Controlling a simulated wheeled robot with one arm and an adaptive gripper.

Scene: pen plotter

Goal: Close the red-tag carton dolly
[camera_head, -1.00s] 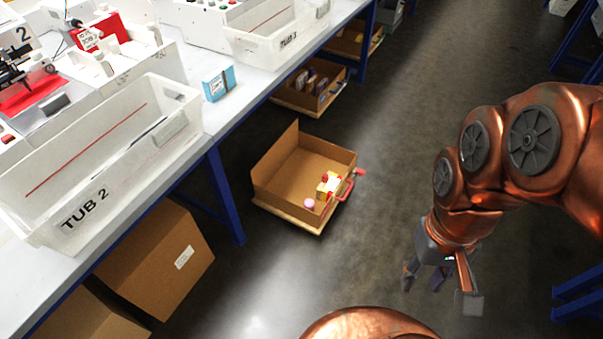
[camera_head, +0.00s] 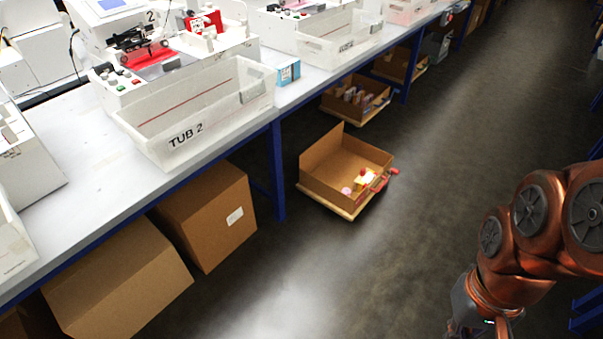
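The carton dolly with a red handle and red tag (camera_head: 328,164) stands on the floor, pulled out from under the bench. Its carton is open at the top, with one tall flap raised at the left. A yellow-and-white item (camera_head: 365,179) with red on it and a pink round item (camera_head: 346,190) lie inside near the front. The red handle (camera_head: 379,183) sticks out at its right side. My gripper (camera_head: 480,332) is at the lower right, cut off by the frame edge, well apart from the dolly. Its fingers are hidden below the frame.
Other dollies with cartons (camera_head: 354,97) stand under the bench further back. Closed cartons (camera_head: 208,215) stand under the bench at left. A blue bench leg (camera_head: 277,170) is just left of the dolly. Tub 2 (camera_head: 200,118) sits on the bench. The grey aisle floor at right is clear.

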